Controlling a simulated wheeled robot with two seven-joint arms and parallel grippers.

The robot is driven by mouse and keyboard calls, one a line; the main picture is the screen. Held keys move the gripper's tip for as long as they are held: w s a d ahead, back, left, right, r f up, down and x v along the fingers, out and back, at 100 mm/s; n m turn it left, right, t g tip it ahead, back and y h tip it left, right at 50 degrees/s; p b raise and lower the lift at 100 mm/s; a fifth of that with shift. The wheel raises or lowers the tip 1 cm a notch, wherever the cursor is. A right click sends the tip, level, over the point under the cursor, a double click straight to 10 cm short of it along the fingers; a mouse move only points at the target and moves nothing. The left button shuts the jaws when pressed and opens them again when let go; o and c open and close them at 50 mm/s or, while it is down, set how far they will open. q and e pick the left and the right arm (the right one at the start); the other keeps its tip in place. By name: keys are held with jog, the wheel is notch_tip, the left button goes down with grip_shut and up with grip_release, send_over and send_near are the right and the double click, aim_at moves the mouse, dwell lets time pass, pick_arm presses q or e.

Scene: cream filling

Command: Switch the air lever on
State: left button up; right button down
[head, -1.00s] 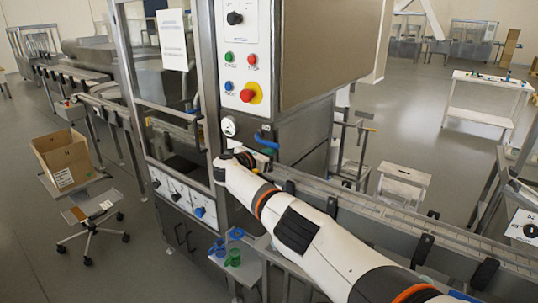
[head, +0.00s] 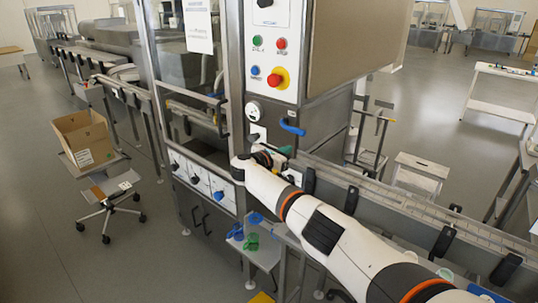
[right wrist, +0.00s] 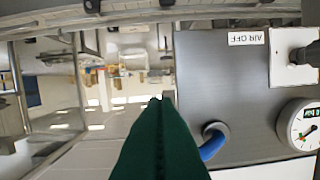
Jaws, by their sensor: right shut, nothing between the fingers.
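The blue air lever (head: 292,127) sticks out from the corner of the machine's steel column, beside the round gauge (head: 253,109). It slopes down to the right. My right gripper (head: 284,151) is just below the lever in the head view, partly hidden by its own wrist. In the right wrist view the dark green fingers (right wrist: 156,104) are shut together and empty. The lever (right wrist: 212,146) shows there right of the fingers, with a visible gap near the tips. An "AIR OFF" label (right wrist: 249,38) appears upside down on the steel panel. My left gripper is not in view.
The control panel with a red stop button (head: 275,80) is above the lever. A conveyor (head: 400,207) runs to the right beside my right arm. Blue and green cups (head: 251,241) stand on a small shelf below. A cardboard box (head: 82,140) is at left.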

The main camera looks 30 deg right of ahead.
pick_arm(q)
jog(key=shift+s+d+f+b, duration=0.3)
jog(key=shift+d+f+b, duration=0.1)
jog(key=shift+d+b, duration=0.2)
pick_arm(e)
jog(key=s+v, duration=0.1)
jog(key=v, duration=0.5)
jog(key=shift+s+r, duration=0.1)
